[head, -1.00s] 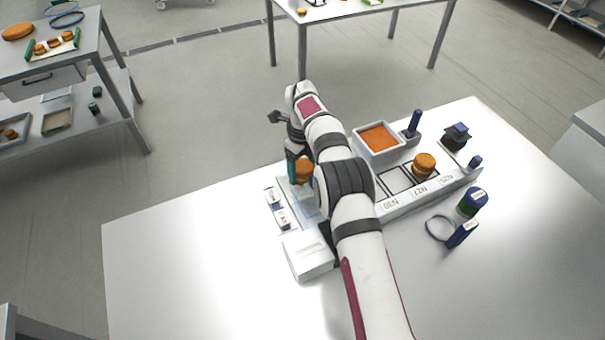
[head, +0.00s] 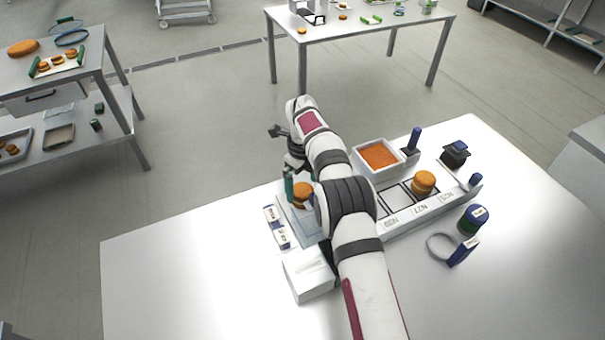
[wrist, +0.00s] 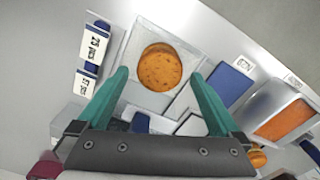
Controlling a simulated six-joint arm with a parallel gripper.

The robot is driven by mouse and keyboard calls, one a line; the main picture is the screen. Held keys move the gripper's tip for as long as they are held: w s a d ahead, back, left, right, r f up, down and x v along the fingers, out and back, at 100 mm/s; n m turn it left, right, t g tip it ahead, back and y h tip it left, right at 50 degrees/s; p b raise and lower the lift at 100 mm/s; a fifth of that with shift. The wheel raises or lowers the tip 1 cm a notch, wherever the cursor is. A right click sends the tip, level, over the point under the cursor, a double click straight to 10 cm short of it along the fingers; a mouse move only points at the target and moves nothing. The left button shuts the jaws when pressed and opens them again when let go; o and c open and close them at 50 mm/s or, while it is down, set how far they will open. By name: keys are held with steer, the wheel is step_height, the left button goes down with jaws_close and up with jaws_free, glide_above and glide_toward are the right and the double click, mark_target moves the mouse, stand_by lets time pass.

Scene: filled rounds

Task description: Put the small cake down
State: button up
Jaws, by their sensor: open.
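The small cake (wrist: 160,67), round and orange-brown, lies flat on a pale square plate (wrist: 141,95) in the wrist view. In the head view the cake (head: 302,195) is partly hidden by my arm. My gripper (wrist: 160,74) is open, with one teal finger on each side of the cake and a visible gap to both. In the head view one teal finger of my gripper (head: 289,186) shows left of the cake; the other is hidden behind my arm.
A labelled rack (head: 420,210) right of my arm holds another cake (head: 424,182). Behind it stands a white tub of orange filling (head: 378,156). Blue-and-white label blocks (head: 276,227) lie left of the plate, and a white box (head: 308,273) stands in front. The table's front left is clear.

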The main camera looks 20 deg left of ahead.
mark_target(302, 189)
step_height(302, 189, up, 9)
steer(key=s+d+r+n, duration=0.3)
steer(key=d+r+n, duration=0.1)
steer(key=d+r, duration=0.5)
steer(key=s+d+r+n+y, duration=0.1)
steer(key=s+d+r+n, duration=0.4)
steer(key=s+d, duration=0.55)
steer(key=s+d+f+n, duration=0.3)
steer(key=s+n, duration=0.1)
steer(key=s, duration=0.7)
steer(key=s+d+f+n, duration=0.3)
steer(key=s, duration=0.8)
steer(key=shift+s+d+n+y, duration=0.15)
steer(key=shift+n+y, duration=0.25)
